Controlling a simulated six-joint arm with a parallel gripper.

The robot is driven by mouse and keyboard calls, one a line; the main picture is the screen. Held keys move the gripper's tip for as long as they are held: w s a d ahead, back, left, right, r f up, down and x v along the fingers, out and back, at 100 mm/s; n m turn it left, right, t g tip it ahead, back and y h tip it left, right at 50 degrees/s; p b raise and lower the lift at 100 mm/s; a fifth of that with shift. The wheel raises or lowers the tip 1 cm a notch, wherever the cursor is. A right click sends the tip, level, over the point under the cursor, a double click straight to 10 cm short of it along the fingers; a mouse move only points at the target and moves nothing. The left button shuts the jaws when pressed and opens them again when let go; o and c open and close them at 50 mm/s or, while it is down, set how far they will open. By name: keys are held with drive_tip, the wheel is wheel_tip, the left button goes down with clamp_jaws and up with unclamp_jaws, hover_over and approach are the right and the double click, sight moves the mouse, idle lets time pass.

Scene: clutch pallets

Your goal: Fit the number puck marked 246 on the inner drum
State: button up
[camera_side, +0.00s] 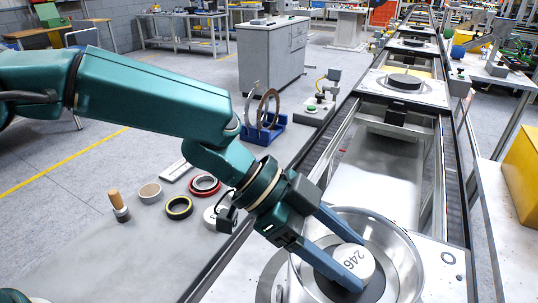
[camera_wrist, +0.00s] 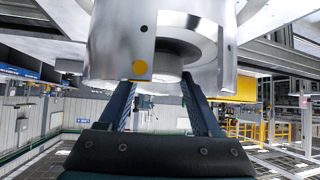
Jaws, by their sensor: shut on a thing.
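The white puck marked 246 (camera_side: 350,257) is between the two fingers of my gripper (camera_side: 356,265), which is shut on it. Its number faces up in the side view. The puck is inside the wide silver outer drum (camera_side: 409,262), over a dark round inner part (camera_side: 316,288), which looks like the inner drum. My fingers and the puck hide much of that part, so I cannot tell whether they touch. In the wrist view, my gripper (camera_wrist: 158,84) reaches up into a cutaway silver drum (camera_wrist: 112,45) with a yellow dot; a grey round piece (camera_wrist: 157,65) shows between the fingers.
The drum stands on a pallet (camera_side: 447,262) on the conveyor line. On the bench at left are a red ring (camera_side: 205,186), a black-yellow ring (camera_side: 179,208), a wooden-handled tool (camera_side: 118,204) and a blue rack (camera_side: 263,133) with upright rings. Another pallet (camera_side: 404,88) stands farther along.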

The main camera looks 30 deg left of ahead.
drive_tip(key=o, duration=1.3)
